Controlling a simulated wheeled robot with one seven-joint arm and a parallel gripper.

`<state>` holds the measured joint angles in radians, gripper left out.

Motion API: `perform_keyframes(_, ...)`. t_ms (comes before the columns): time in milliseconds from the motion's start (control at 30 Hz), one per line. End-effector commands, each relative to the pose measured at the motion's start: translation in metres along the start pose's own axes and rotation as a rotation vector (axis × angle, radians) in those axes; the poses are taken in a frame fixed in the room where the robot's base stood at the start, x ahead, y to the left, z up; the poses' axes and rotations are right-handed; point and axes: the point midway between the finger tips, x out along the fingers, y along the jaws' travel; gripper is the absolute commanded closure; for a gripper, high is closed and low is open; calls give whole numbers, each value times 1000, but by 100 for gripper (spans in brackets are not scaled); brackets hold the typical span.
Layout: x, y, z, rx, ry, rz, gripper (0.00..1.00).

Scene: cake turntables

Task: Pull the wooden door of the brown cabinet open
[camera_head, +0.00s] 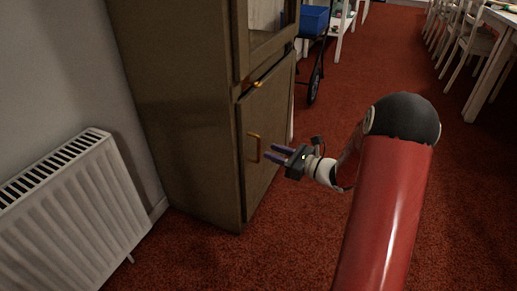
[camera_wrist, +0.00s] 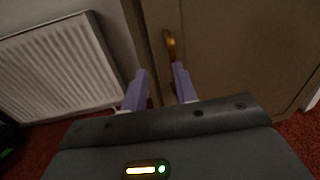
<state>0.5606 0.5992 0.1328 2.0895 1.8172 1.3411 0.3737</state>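The brown cabinet (camera_head: 180,100) stands against the wall, with its lower wooden door (camera_head: 272,120) shut. A curved brass handle (camera_head: 254,148) is on that door, near its left edge. My gripper (camera_head: 274,154) is in front of the door, just right of the handle, with its two purple fingers pointing at it. In the wrist view the fingers (camera_wrist: 159,78) are apart with nothing between them. The handle (camera_wrist: 169,46) shows just beyond the right fingertip, whose tip hides its lower end. I cannot tell whether they touch.
An upper door with a glass pane (camera_head: 268,22) has its own handle (camera_head: 259,84). A white radiator (camera_head: 75,215) stands left of the cabinet. A cart with a blue bin (camera_head: 314,20) is behind. Red carpet in front is clear.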

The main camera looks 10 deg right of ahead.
Motion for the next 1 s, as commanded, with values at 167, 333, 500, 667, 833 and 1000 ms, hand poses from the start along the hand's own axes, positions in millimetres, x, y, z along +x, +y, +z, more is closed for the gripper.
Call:
perform_keyframes(167,3,-16,-11,50,-30,-56,71)
perform_keyframes(333,29,-16,-10,49,-30,-53,71)
perform_keyframes(500,55,-18,-10,49,-29,-54,71)
perform_keyframes(667,70,-19,-9,49,-28,-54,71)
perform_keyframes(833,74,-20,-9,49,-28,-56,71)
perform_keyframes(1000,74,-20,-9,49,-28,-56,73)
